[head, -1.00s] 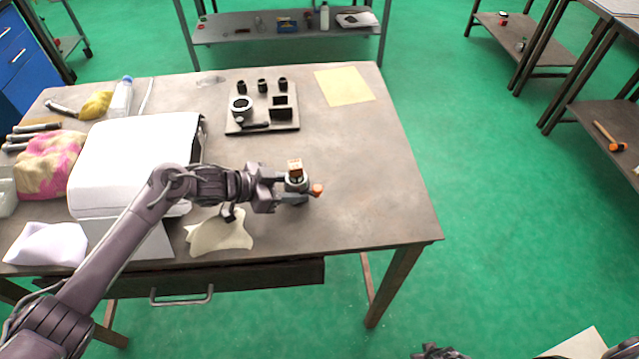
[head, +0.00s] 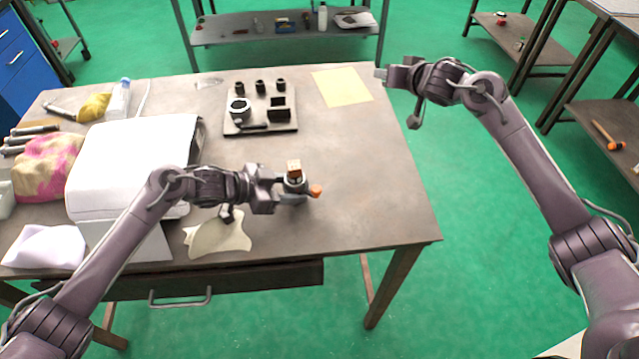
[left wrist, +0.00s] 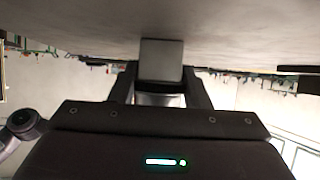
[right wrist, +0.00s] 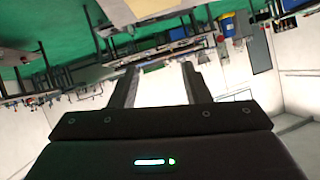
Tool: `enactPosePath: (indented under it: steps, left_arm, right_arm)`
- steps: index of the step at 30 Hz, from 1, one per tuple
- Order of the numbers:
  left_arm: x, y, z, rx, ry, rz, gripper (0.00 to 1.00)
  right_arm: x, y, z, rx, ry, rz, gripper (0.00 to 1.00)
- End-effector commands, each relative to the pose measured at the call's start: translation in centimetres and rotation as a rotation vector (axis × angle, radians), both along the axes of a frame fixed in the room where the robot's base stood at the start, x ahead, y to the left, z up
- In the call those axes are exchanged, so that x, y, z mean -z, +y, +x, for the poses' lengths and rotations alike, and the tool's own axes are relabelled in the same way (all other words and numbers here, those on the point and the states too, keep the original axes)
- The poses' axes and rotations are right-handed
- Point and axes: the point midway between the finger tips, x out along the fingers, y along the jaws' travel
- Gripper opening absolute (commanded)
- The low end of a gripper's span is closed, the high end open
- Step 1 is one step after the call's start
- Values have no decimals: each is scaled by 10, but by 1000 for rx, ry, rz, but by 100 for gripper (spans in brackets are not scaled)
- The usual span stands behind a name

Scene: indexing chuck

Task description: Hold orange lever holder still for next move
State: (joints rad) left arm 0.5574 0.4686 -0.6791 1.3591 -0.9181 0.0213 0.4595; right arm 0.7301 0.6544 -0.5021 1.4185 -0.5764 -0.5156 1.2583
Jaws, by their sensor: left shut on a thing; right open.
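The holder (head: 297,186) stands on the table right of its middle, with an orange lever knob (head: 316,191) pointing right. An orange-brown block (head: 294,167) sits upright in its top. My left gripper (head: 284,187) reaches in from the left and is shut on the holder's body, low over the table. In the left wrist view a grey block-shaped part (left wrist: 161,60) shows between the fingers; the lever is not visible there. My right gripper (head: 382,75) is open and empty above the table's far right corner. Its spread fingers show in the right wrist view (right wrist: 160,80).
A grey plate (head: 262,128) with several dark pegs, a ring and square sockets lies behind the holder. A yellow sheet (head: 342,87) lies at the back right. A white case (head: 135,155) and a pale cloth (head: 220,236) are on the left. The table's right front is clear.

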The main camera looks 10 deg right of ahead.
Motion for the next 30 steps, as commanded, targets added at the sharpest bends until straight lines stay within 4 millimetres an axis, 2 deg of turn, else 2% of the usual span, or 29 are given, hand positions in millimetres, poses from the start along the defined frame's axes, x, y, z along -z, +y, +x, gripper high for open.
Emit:
enactPosePath:
  steps: [1,4,6,9,10,12,15,18,23,30]
  left_arm:
    - [-2,-1,1,0,-3,-3,16]
    - [-2,-1,1,0,-3,-3,16]
    - [-2,-1,1,0,-3,-3,16]
    - [-2,-1,1,0,-3,-3,16]
    - [-2,-1,1,0,-3,-3,16]
    - [-2,0,1,0,-3,-3,16]
    - [-2,-1,1,0,-3,-3,16]
    - [-2,-1,1,0,-3,-3,16]
    - [-2,-1,1,0,-4,-4,16]
    - [-2,-1,1,0,-4,-4,16]
  right_arm:
    - [-30,33,-4,-76,-23,-10,43]
    - [-60,101,-33,-252,-6,-36,43]
    - [-66,142,-65,-380,39,-78,43]
    - [-58,181,-119,-536,145,-165,43]
    - [-52,188,-135,-572,183,-195,43]
    - [-39,193,-170,-634,271,-269,43]
    - [-22,187,-208,-676,387,-367,43]
    - [-10,175,-233,-685,472,-439,43]
    - [0,163,-250,-682,536,-493,43]
    - [26,170,-246,-684,549,-494,43]
